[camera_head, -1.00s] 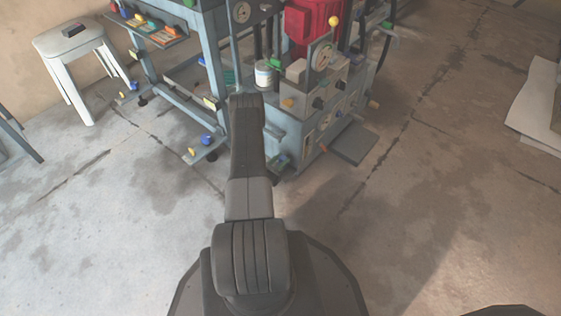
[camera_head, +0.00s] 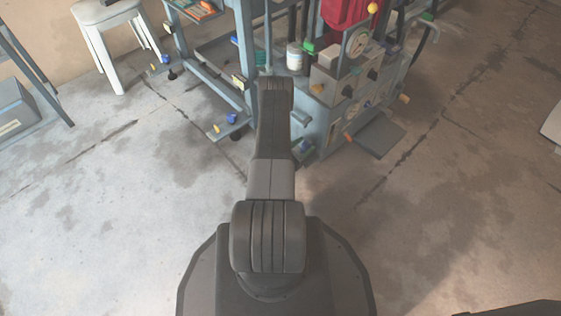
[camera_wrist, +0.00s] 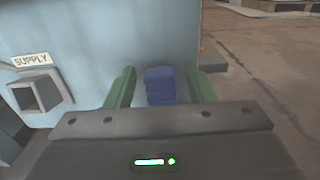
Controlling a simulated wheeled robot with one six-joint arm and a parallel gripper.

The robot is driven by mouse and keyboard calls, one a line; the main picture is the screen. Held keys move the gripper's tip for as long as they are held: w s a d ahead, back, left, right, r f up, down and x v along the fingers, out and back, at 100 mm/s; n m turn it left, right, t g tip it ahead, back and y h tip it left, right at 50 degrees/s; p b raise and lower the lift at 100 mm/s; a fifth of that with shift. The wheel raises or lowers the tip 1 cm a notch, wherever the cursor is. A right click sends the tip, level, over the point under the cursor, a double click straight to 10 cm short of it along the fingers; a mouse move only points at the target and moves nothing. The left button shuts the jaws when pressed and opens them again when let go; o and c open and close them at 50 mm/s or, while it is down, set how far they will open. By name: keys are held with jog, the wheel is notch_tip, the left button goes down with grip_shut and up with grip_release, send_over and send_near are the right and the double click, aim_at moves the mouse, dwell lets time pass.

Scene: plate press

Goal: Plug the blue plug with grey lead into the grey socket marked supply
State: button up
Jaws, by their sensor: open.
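In the wrist view my gripper (camera_wrist: 160,92) is open, with one green finger on each side. A ribbed blue block (camera_wrist: 160,86), which looks like the blue plug, stands between the fingers with a gap on both sides. No grey lead can be made out. The grey socket (camera_wrist: 36,92) is at the left of the wrist view, on a pale blue panel (camera_wrist: 95,50), under a white label reading SUPPLY (camera_wrist: 31,60). The socket has a dark square opening and lies left of the fingers. In the head view my arm hides the gripper, and I cannot pick out the socket there.
The press bench (camera_head: 322,130) with a red part (camera_head: 345,10), a gauge (camera_head: 357,42) and a white can (camera_head: 294,57) stands beyond my arm. A white stool (camera_head: 105,18) is at the upper left. Open concrete floor lies left and right of me.

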jog(key=p+v, duration=0.4)
jog(key=v, duration=0.9)
jog(key=shift+a, duration=0.5)
jog(key=shift+f, duration=0.1)
jog(key=b+x, duration=0.2)
jog(key=x, duration=0.5)
jog(key=b+x, duration=0.2)
jog(key=x, duration=0.5)
jog(key=shift+s+d, duration=0.2)
jog(key=shift+s, duration=0.1)
jog(key=shift+a, duration=0.1)
